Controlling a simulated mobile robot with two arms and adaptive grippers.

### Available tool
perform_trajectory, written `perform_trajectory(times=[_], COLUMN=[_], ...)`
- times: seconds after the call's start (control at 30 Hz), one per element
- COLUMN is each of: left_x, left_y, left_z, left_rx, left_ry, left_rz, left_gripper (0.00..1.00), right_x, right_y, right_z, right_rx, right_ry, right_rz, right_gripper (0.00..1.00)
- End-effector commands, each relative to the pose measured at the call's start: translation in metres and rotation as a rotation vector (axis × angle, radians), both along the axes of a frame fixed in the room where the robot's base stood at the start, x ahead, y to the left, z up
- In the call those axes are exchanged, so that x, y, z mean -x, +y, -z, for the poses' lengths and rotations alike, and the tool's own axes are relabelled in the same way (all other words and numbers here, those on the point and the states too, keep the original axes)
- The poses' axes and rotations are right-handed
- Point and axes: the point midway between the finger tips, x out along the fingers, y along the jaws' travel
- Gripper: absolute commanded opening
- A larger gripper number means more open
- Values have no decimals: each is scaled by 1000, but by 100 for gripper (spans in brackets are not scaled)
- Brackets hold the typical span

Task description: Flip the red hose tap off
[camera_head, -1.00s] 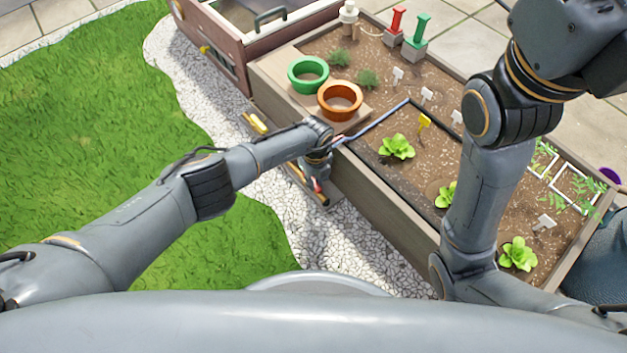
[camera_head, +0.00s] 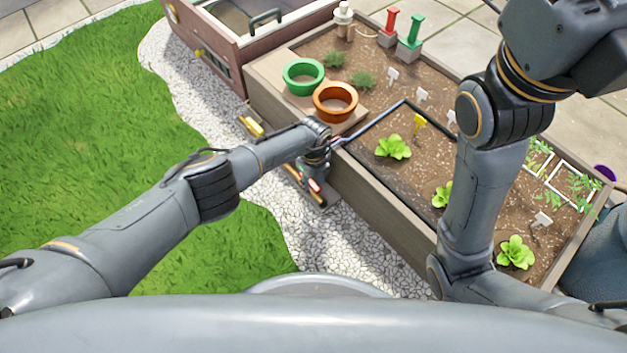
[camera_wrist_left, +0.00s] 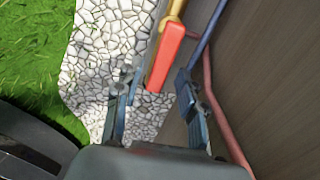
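The red tap handle (camera_wrist_left: 166,55) is a long red lever on a brass-coloured body (camera_wrist_left: 177,10) in the left wrist view. A bit of red handle also shows in the head view (camera_head: 314,185), just below my left gripper (camera_head: 312,168). In the left wrist view, the left gripper (camera_wrist_left: 154,92) is open. Its two fingers stand apart, and the near end of the red lever lies between or just beyond their tips. I cannot tell whether a finger touches it. My right arm is raised at the right, and its gripper is out of view.
A yellow-handled tap (camera_head: 252,127) is on the same rail. A blue hose (camera_wrist_left: 207,35) and a red hose (camera_wrist_left: 222,120) run close to the right finger, beside the wooden planter wall (camera_wrist_left: 275,75). White gravel (camera_head: 335,235) lies below. Green (camera_head: 289,88) and orange (camera_head: 322,108) pots stand on the planter.

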Motion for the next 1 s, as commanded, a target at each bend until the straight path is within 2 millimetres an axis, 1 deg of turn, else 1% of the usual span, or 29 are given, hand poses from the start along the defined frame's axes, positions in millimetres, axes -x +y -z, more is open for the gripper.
perform_trajectory(times=[0.27,0.37,0.47,0.67,0.9,1.0], left_x=[1,0,-1,0,-1,-1], left_y=[0,0,0,1,0,0], left_z=[0,-3,-10,-35,-82,-99], left_rx=[0,-1,1,1,1,1], left_ry=[1,2,0,-1,-1,-2], left_rz=[2,2,3,5,3,2], left_gripper=[42,42,42,42,42,42], right_x=[-1,-1,0,0,0,0], right_y=[0,0,0,0,0,0], right_z=[0,-1,-1,-1,-1,-1], right_rx=[2,2,1,0,0,0], right_ry=[2,0,-1,-2,-2,-2], right_rz=[3,2,2,1,1,1], right_gripper=[42,42,42,42,42,42])
